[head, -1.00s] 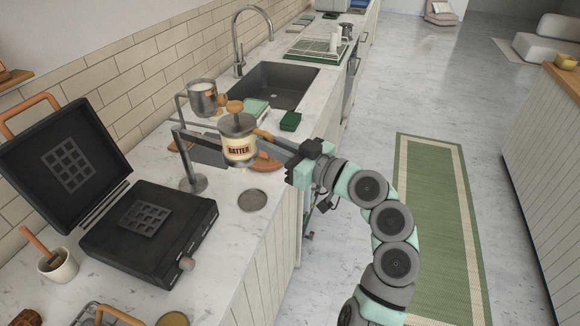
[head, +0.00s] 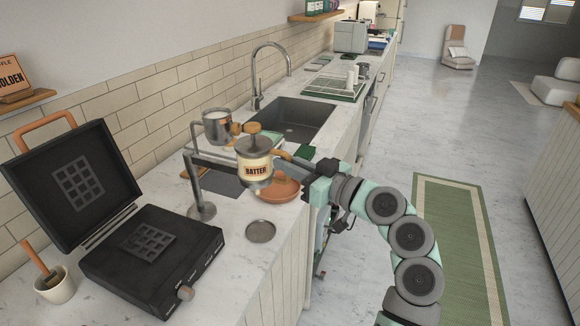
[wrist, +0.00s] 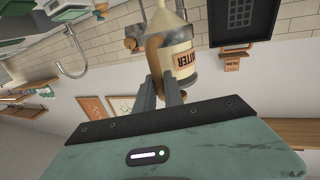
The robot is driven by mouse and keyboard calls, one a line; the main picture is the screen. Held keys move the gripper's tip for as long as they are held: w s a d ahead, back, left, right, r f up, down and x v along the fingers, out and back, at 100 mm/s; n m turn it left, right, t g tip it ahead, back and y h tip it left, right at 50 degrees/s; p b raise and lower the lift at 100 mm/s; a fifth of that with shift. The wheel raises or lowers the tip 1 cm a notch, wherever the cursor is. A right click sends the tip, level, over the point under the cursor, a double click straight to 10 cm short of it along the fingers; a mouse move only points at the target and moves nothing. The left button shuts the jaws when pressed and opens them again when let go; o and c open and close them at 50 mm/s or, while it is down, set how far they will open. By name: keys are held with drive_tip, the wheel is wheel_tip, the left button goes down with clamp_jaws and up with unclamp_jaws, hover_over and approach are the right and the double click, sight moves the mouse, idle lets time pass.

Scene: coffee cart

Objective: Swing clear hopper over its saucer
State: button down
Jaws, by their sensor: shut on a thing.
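The batter hopper (head: 255,168), a cream canister with a "BATTER" label, grey lid and wooden knob, hangs from a grey swing arm (head: 218,158) on a post with a round base. My gripper (head: 300,166) reaches it from the right and is shut on its wooden handle (wrist: 155,54), seen in the wrist view between the fingers. The round grey saucer (head: 261,232) lies on the counter, lower in the head view than the hopper and slightly right of it. The saucer shows bare. The hopper is raised above the counter; its exact offset from the saucer is unclear.
The open black waffle iron (head: 150,250) stands at left. A steel pot (head: 217,126) is further back, before the sink (head: 290,122). A cup with a brush (head: 56,286) is at lower left.

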drive_tip(key=shift+w+f, duration=0.1)
drive_tip(key=shift+f, duration=0.05)
drive_tip(key=c, duration=1.6)
unclamp_jaws()
drive_tip(key=shift+w, duration=0.25)
drive_tip(key=shift+o, duration=0.7)
drive_tip(key=shift+s, duration=0.1)
drive_tip(key=p+v, duration=0.2)
drive_tip(key=v, duration=0.8)
drive_tip(key=shift+s+d, duration=0.3)
